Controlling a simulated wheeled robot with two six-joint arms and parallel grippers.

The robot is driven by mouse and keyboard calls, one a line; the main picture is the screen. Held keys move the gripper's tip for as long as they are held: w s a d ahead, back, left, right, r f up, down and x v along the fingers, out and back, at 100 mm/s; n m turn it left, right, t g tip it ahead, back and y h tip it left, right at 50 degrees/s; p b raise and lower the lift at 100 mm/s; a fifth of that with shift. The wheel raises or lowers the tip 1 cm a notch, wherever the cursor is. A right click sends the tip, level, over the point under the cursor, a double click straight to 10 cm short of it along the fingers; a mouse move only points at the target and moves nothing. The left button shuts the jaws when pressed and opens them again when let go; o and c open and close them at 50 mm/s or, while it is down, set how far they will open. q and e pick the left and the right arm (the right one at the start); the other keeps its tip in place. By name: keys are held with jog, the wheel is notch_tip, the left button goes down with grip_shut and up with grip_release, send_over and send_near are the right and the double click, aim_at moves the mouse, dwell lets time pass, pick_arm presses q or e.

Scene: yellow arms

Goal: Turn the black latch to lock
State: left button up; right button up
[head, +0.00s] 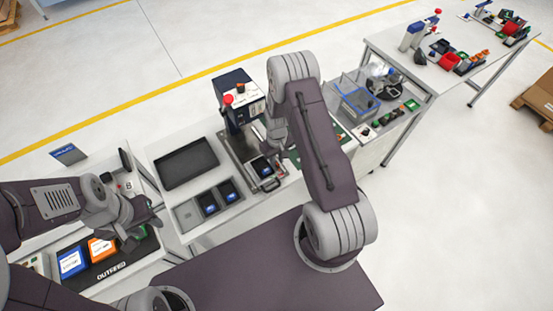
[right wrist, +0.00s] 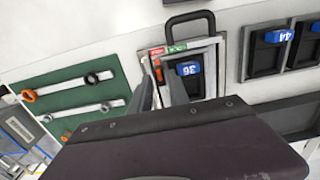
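A metal fixture (head: 266,185) sits at the front of the middle bench, with a black part marked by a blue label inside it. In the right wrist view the fixture frame (right wrist: 222,62) holds the black part labelled 36 (right wrist: 188,82), beside red and green labels. A black loop-shaped handle (right wrist: 190,17) stands at its end; I cannot tell whether this is the latch.
A blue-and-white machine (head: 238,98) stands behind the fixture. A black tray (head: 187,162) and several blue-labelled black parts (head: 208,203) lie left of it. A green mat with wrenches (right wrist: 75,95) lies beside the fixture. A clear blue bin (head: 358,104) is on the right.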

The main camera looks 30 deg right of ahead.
jog(key=shift+f, duration=0.7)
grip_shut()
jog(key=shift+m, duration=0.4)
jog(key=shift+f+m+b, duration=0.1)
jog(key=shift+m+b, duration=0.6)
jog(key=shift+m, duration=0.3)
jog(key=m+b, duration=0.1)
jog(key=m, duration=0.1)
jog(key=shift+m, duration=0.4)
jog(key=m+b, duration=0.2)
jog(key=m, duration=0.4)
jog(key=m+b, duration=0.1)
jog(key=m, duration=0.5)
jog(key=shift+m, duration=0.4)
